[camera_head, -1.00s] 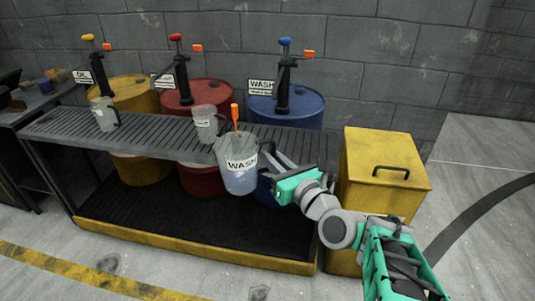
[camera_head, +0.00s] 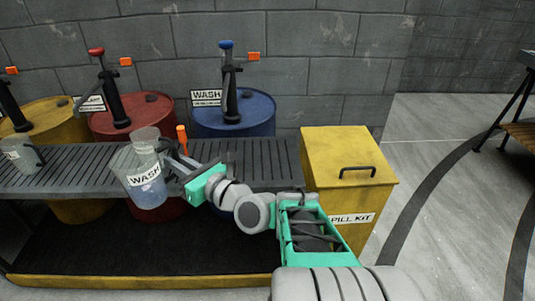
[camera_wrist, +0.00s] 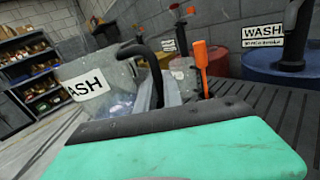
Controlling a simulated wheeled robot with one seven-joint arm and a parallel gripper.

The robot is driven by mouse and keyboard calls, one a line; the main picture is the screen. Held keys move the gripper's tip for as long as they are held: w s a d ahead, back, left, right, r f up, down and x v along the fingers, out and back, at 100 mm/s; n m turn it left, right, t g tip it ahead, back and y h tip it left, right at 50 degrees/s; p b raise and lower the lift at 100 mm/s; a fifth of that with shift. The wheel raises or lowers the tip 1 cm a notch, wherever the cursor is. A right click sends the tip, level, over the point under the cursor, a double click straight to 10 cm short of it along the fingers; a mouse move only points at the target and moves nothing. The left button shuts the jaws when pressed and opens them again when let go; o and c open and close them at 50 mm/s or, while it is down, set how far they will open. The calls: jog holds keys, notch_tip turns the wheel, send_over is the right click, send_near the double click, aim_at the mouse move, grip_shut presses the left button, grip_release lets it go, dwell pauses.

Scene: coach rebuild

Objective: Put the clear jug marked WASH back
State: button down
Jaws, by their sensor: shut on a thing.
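The clear jug marked WASH (camera_head: 148,191) holds a pale bluish liquid and looks roughly upright. It hangs at the front edge of the slatted grey bench (camera_head: 255,181), in front of another clear jug (camera_head: 145,139). My gripper (camera_head: 174,163) reaches it from the right and is shut on its dark handle. In the wrist view the jug (camera_wrist: 120,103) and its black handle (camera_wrist: 152,68) show beyond my gripper (camera_wrist: 183,95). The blue drum (camera_head: 258,118) with a WASH sign (camera_head: 207,94) stands behind the bench, right of the jug.
An upright orange-handled thing (camera_head: 182,137) stands close behind my gripper. A red drum (camera_head: 150,108), a yellow drum (camera_head: 58,117) and a third jug (camera_head: 22,155) are to the left. A yellow spill kit box (camera_head: 352,166) stands right. The slats before the blue drum look clear.

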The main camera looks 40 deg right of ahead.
jog(key=s+d+m+h+p, duration=0.3)
jog(key=s+d+h, duration=0.15)
jog(key=d, duration=0.65)
jog(key=s+d+r+m+h+p, duration=0.1)
jog(key=s+d+m+h+p, duration=0.25)
jog(key=d, duration=0.65)
jog(key=s+d+m+h+p, duration=0.2)
jog(key=s+d+h+p, duration=0.3)
jog(key=d, duration=0.6)
jog(key=w+d+f+y+b, duration=0.1)
jog(key=w+d+f+b, duration=0.6)
jog(key=w+f, duration=0.4)
jog(key=shift+d+f+g, duration=0.15)
jog(key=shift+f+g, duration=0.25)
jog(key=shift+f, duration=0.5)
jog(key=shift+n, duration=0.25)
jog(key=shift+f+b, duration=0.2)
jog(key=shift+b, duration=0.1)
jog(key=c, duration=1.5)
grip_release()
